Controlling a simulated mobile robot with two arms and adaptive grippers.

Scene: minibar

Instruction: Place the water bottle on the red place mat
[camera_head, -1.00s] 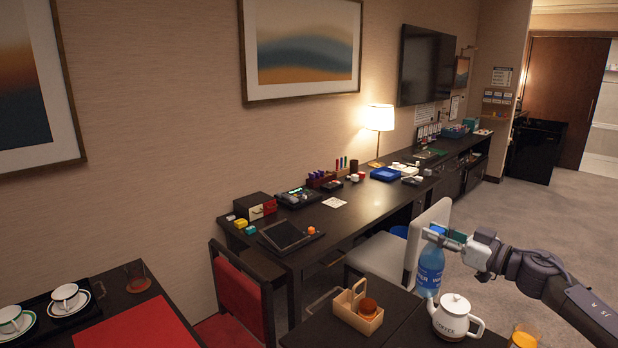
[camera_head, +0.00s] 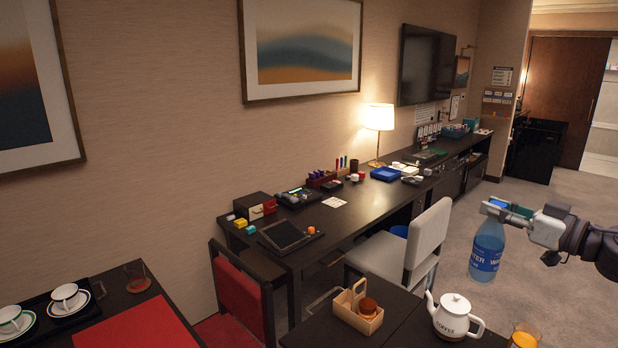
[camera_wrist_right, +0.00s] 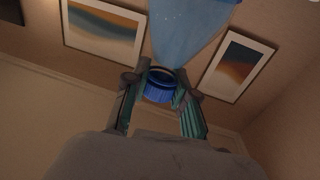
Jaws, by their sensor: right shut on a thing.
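The blue water bottle (camera_head: 487,252) hangs upright in the air at the right of the head view, above the carpet and to the right of the dark table. My right gripper (camera_head: 510,210) is shut on its top end. In the right wrist view the blue cap (camera_wrist_right: 159,88) sits between the fingers of the right gripper (camera_wrist_right: 160,95), with the translucent blue body (camera_wrist_right: 188,35) beyond it. The red place mat (camera_head: 137,325) lies on the dark table at the lower left, partly cut off by the frame edge. My left gripper is not in view.
A white coffee pot (camera_head: 453,316), a wooden caddy (camera_head: 358,312) and a glass of orange juice (camera_head: 524,338) stand on the near table. A tray with cups (camera_head: 45,312) lies left of the mat. A red chair (camera_head: 240,295) and a grey chair (camera_head: 428,240) stand behind.

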